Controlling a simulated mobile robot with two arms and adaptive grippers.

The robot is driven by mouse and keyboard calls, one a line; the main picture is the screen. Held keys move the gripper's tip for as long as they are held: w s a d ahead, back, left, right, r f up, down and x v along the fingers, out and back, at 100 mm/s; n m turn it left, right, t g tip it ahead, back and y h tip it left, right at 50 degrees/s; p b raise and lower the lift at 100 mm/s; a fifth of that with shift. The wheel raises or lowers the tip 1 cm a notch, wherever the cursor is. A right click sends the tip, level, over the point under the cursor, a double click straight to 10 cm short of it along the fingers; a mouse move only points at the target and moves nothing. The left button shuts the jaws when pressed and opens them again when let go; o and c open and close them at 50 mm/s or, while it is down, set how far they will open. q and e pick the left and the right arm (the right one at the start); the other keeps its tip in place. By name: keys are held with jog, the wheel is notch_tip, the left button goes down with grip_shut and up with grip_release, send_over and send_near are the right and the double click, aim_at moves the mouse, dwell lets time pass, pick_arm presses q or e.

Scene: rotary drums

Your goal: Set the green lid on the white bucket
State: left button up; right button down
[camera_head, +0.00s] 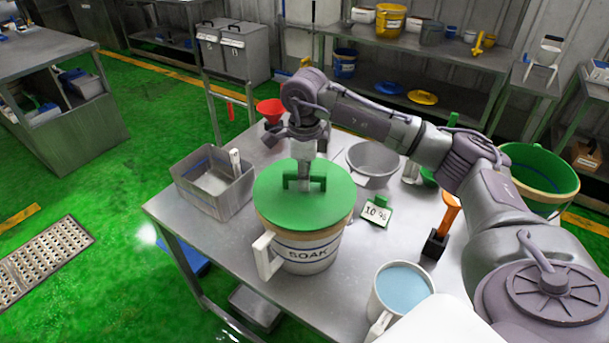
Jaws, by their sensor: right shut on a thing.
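The green lid (272,202) is a round disc with a raised bar handle. It lies over the top of the white bucket (318,262), which is marked "SOAK" and stands upright on the metal table. A tan band of the bucket shows just under the lid's edge; I cannot tell whether the lid is fully seated. My right gripper (304,182) points down and is shut on the lid's handle. The bucket's white handle (264,257) sticks out at the left. The bucket's opening is hidden by the lid. My left gripper is not in view.
A grey bin (196,197) stands left of the bucket and a grey bowl (372,182) behind it. A "10%" card (376,211), an orange-handled tool (449,212) and a jug of blue liquid (385,321) stand to the right. A green tub (558,204) is further right.

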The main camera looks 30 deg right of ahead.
jog(key=shift+f+b, duration=0.3)
jog(key=shift+f, duration=0.2)
jog(key=c, duration=1)
grip_release()
jog(key=shift+o, duration=0.2)
jog(key=shift+r, duration=0.1)
notch_tip(320, 180, up, 12)
